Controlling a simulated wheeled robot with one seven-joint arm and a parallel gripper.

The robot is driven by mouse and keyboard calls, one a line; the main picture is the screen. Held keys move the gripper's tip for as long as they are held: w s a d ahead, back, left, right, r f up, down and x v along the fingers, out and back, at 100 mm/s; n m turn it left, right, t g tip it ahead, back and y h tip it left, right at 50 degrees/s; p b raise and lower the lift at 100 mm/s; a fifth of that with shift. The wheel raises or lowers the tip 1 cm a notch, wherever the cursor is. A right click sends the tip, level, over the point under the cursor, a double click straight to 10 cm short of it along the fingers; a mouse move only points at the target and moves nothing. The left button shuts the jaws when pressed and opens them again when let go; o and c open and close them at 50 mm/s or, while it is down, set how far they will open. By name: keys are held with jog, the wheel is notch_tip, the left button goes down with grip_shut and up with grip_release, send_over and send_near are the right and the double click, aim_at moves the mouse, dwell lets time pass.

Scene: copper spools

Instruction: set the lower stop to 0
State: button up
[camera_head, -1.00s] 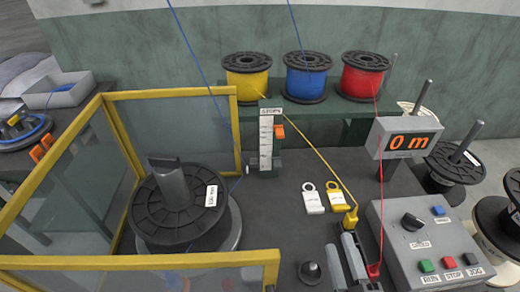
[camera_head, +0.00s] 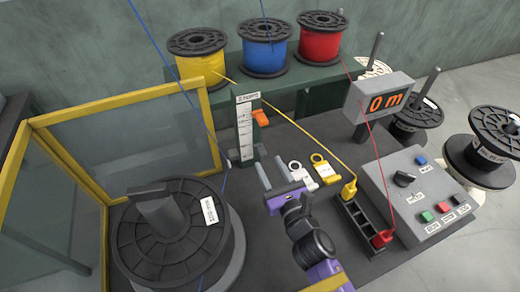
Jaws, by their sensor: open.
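The stops post (camera_head: 246,132) stands behind the spool, a dark upright with a white graduated scale and a label on top. An orange stop (camera_head: 261,117) sits on its right side in the upper half. The lower stop is not clear; the low right side of the post is dark and close behind my fingers. My gripper (camera_head: 277,175) is open and empty, its two grey fingers pointing toward the foot of the post, with a gap between them. Its purple body and dark wrist show below.
A large black spool (camera_head: 168,232) stands at left inside a yellow-framed guard (camera_head: 120,108). Yellow and white tags (camera_head: 323,170) lie right of my gripper. A display (camera_head: 382,102) reads 0 m above the control box (camera_head: 420,200). Blue, yellow and red wires cross the space.

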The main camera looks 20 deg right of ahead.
aim_at(264, 155)
jog(key=w, duration=0.6)
jog(key=shift+w, duration=0.35)
jog(key=shift+c, duration=0.2)
grip_shut()
jog(key=shift+d, duration=0.1)
